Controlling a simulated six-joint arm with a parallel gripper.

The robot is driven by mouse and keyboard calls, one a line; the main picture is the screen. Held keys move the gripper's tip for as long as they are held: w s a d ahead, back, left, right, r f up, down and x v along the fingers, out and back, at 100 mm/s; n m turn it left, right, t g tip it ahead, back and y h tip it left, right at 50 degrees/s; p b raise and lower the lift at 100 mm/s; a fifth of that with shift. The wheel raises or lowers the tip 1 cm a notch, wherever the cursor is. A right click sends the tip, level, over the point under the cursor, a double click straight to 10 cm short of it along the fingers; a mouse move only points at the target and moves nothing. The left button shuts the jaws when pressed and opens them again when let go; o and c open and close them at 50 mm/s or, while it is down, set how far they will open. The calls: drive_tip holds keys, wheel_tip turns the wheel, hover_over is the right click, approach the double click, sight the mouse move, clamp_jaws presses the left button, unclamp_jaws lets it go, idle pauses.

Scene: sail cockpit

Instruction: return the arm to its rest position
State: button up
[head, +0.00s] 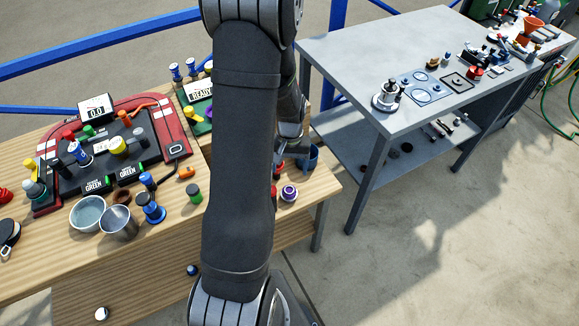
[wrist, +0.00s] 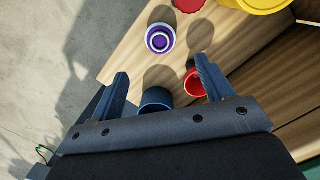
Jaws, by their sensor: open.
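My gripper (wrist: 162,92) shows in the wrist view with its two dark blue fingers spread apart and nothing between them. It is above the right end of the wooden table. Below the fingers are a dark blue cup (wrist: 156,100), a red cup (wrist: 194,84) and a purple and white round piece (wrist: 160,38). I cannot tell that the fingers touch any of them. In the head view my arm stands in the middle and hides most of the gripper.
The wooden table (head: 60,277) holds a red-edged board (head: 181,140), a metal cup (head: 118,222), a grey bowl (head: 88,213) and several small coloured pieces. Open floor lies at the lower right.

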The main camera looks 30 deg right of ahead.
sight(289, 189)
drive_tip(key=f, duration=0.8)
drive_tip(key=s+f, duration=0.1)
drive_tip(key=f, duration=0.3)
drive_tip(key=shift+s+a+f, duration=0.1)
drive_tip(key=shift+a, duration=0.3)
